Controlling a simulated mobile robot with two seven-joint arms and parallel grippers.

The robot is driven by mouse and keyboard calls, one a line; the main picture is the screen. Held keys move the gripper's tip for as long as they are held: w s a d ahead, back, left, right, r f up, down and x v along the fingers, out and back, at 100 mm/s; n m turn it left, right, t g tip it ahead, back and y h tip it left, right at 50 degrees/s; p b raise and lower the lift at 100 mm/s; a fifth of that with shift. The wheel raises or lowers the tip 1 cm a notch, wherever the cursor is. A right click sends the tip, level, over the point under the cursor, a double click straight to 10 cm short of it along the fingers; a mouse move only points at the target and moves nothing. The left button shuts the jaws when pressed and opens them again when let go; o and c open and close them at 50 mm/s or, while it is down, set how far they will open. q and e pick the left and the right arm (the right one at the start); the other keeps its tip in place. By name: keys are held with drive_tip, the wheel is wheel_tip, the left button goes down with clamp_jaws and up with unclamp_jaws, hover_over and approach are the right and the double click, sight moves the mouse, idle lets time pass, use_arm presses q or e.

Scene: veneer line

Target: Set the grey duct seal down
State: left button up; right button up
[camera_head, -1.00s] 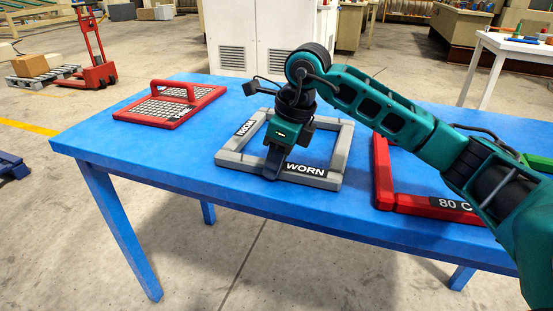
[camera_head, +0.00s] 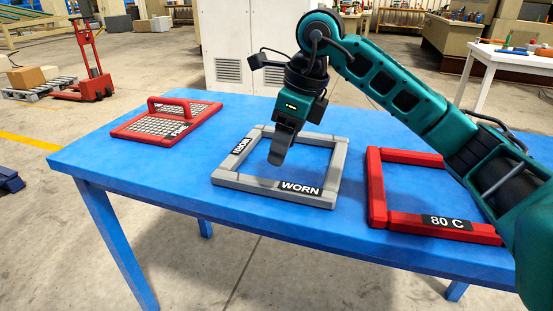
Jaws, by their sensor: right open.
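The grey duct seal (camera_head: 235,183) is a square frame with "WORN" labels. It lies flat on the blue table (camera_head: 130,180), near the middle. My right gripper (camera_head: 279,158) is open and empty. It hangs above the frame's opening, apart from the grey bars. My left gripper is not in view.
A red frame marked "80 C" (camera_head: 376,190) lies to the right of the grey seal, partly behind my right arm. A red mesh panel with a handle (camera_head: 160,124) lies at the table's back left. Bare table separates these things. A white cabinet (camera_head: 275,50) stands behind.

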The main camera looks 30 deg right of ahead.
drive_tip(key=v, duration=0.3)
drive_tip(key=shift+r, duration=0.1)
drive_tip(key=shift+s, duration=0.1)
idle(0.4)
